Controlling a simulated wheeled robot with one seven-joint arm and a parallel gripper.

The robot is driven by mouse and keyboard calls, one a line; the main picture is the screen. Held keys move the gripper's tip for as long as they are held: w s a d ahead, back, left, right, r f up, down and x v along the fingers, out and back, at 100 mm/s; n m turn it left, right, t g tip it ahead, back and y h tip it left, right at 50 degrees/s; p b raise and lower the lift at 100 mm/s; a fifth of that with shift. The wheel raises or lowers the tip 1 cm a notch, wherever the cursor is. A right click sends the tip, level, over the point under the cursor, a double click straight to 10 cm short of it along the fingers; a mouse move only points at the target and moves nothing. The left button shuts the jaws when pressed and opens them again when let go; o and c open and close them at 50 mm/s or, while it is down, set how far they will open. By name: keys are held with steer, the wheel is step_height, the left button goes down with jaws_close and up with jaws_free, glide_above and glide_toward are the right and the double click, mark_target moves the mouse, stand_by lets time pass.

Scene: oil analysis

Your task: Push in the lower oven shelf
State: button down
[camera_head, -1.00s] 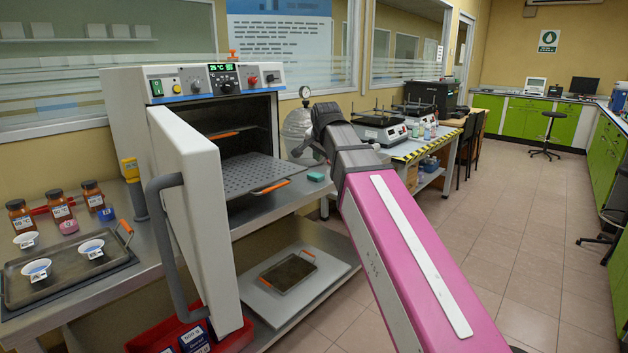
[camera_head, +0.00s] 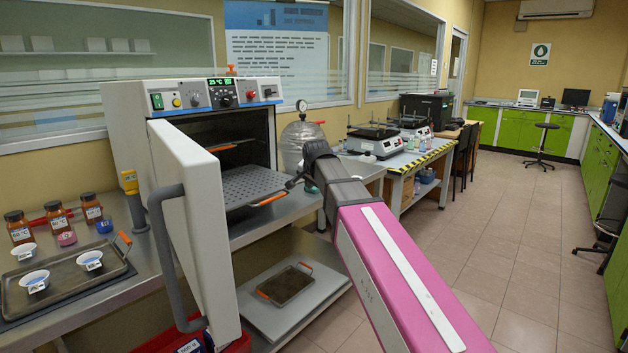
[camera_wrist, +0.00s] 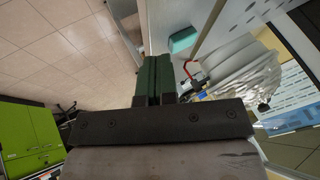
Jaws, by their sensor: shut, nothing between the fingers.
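The oven (camera_head: 130,118) stands on the bench at the left with its door (camera_head: 190,215) swung open. Its lower shelf (camera_head: 245,183), a grey perforated tray, sticks out of the opening, with an orange handle (camera_head: 271,199) on its front edge. An upper shelf with an orange handle (camera_head: 222,148) sits further inside. My gripper (camera_head: 291,184) is just right of the lower shelf's front edge, close to the handle; I cannot tell whether they touch. In the wrist view, the green fingers (camera_wrist: 160,62) are shut together with nothing between them.
A teal block (camera_wrist: 183,40) lies on the bench near my gripper. A silvery vessel with a gauge (camera_head: 298,140) stands right of the oven. A tray with small dishes (camera_head: 60,285) and several brown bottles (camera_head: 57,218) are left of the door.

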mark_target(254, 166)
steer(key=shift+w+a, duration=0.9)
steer(key=shift+a, duration=0.15)
steer(key=w+a, duration=0.6)
steer(key=a, duration=0.1)
steer(key=w+a, duration=0.7)
steer(key=a, duration=0.1)
steer(key=w+a, duration=0.6)
steer(key=a, duration=0.1)
steer(key=shift+w+a, duration=0.2)
steer(key=shift+a, duration=0.15)
steer(key=shift+r, duration=0.1)
